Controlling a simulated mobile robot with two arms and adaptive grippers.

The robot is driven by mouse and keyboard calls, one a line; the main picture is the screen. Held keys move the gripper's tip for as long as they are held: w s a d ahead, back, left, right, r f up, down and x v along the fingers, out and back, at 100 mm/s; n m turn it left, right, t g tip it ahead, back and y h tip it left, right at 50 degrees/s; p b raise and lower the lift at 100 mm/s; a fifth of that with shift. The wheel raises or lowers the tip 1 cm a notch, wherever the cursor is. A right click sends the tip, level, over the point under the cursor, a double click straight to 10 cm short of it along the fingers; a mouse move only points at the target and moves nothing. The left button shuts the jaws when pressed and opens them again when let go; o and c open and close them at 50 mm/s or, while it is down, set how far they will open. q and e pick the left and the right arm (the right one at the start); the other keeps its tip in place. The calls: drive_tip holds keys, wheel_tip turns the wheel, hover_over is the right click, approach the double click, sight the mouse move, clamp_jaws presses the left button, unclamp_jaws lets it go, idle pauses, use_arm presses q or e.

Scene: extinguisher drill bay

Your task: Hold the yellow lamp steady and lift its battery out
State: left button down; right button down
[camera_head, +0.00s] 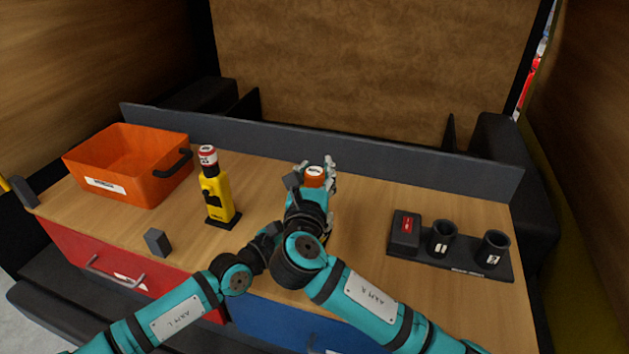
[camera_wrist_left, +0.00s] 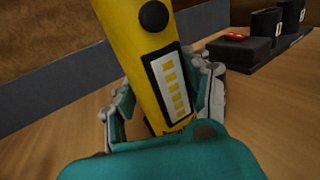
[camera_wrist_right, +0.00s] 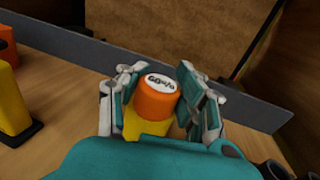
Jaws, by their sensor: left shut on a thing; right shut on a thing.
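The yellow lamp (camera_wrist_left: 122,40) fills the upper part of the left wrist view, with a black button and a pale panel of yellow bars. My left gripper (camera_wrist_left: 160,92) is shut around its body; in the head view it is mostly hidden behind my right arm. The battery's orange top (camera_head: 314,173) has a white label and shows between the fingers of my right gripper (camera_head: 313,178). In the right wrist view the battery (camera_wrist_right: 154,100) reads "60%", with yellow directly below the orange. My right gripper is shut on it. Whether the battery has risen is unclear.
A second yellow device (camera_head: 215,196) with a red-and-white top stands on a black base at left. An orange bin (camera_head: 112,180) is behind it, a small grey block (camera_head: 157,242) in front. A dark rack (camera_head: 465,261) with two cups stands at right. A low grey wall (camera_head: 400,172) runs behind.

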wheel_tip(320, 180, up, 10)
drive_tip(key=shift+r, duration=0.1)
idle(0.4)
use_arm(q)
drive_tip(key=c, duration=0.5)
unclamp_jaws()
